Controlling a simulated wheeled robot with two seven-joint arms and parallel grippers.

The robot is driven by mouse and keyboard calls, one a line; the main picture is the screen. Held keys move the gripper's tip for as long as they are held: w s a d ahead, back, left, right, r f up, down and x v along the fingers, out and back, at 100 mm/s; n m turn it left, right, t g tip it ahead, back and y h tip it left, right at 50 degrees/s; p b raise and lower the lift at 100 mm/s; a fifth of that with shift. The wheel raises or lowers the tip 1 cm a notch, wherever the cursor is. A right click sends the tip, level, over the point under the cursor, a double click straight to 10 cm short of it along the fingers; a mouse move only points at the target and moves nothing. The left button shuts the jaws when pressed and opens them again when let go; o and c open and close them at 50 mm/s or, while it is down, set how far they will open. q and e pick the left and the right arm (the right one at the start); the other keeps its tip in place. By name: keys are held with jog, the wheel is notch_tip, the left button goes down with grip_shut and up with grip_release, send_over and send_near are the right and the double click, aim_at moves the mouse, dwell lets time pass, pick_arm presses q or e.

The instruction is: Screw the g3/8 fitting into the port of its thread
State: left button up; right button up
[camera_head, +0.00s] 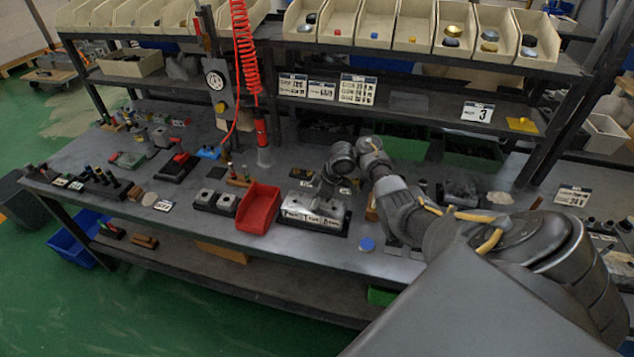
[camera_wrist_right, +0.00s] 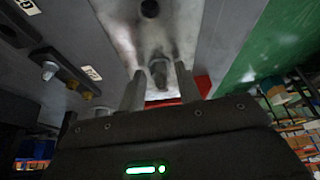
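The silver valve block (camera_head: 298,214) stands near the front of the bench, with labels along its front face. My right gripper (camera_head: 325,190) is over the block, pointing down, its fingertips hard to make out in the head view. In the right wrist view, the block's pale top (camera_wrist_right: 120,22) has a dark port (camera_wrist_right: 149,8). A grey metal fitting (camera_wrist_right: 158,72) stands between the two fingers of my right gripper (camera_wrist_right: 160,88), with gaps seeming to show on both sides. Its lower end and thread engagement cannot be made out. My left gripper is not in view.
A red bin (camera_head: 258,207) stands just left of the block. A dark rack with a pale fitting (camera_wrist_right: 49,70) and brass fittings (camera_wrist_right: 90,95) lies beside the block in the wrist view. A blue round piece (camera_head: 366,244) lies on the bench to the right.

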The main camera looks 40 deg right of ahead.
dwell(0.7)
grip_shut()
jog(key=m, duration=0.1)
jog(key=m+h, duration=0.1)
jog(key=m, duration=0.3)
jog(key=shift+s+a+t+h, duration=0.15)
jog(key=shift+a+t+h, duration=0.1)
jog(key=shift+t+h, duration=0.15)
jog(key=m, duration=0.1)
jog(key=m+h, duration=0.1)
jog(key=m, duration=0.3)
jog(key=shift+a+h, duration=0.25)
jog(key=shift+h, duration=0.15)
jog(key=m+h, duration=0.1)
jog(key=m, duration=0.2)
jog(key=m+h, duration=0.1)
jog(key=m, duration=0.2)
jog(key=shift+a+g, duration=0.15)
jog(key=shift+g, duration=0.25)
jog(key=m, duration=0.1)
jog(key=m+g, duration=0.1)
jog(key=m, duration=0.1)
jog(key=m+h, duration=0.1)
jog(key=m, duration=0.1)
jog(key=shift+w+a+g, duration=0.1)
jog(key=shift+w+g, duration=0.15)
jog(key=shift+g, duration=0.05)
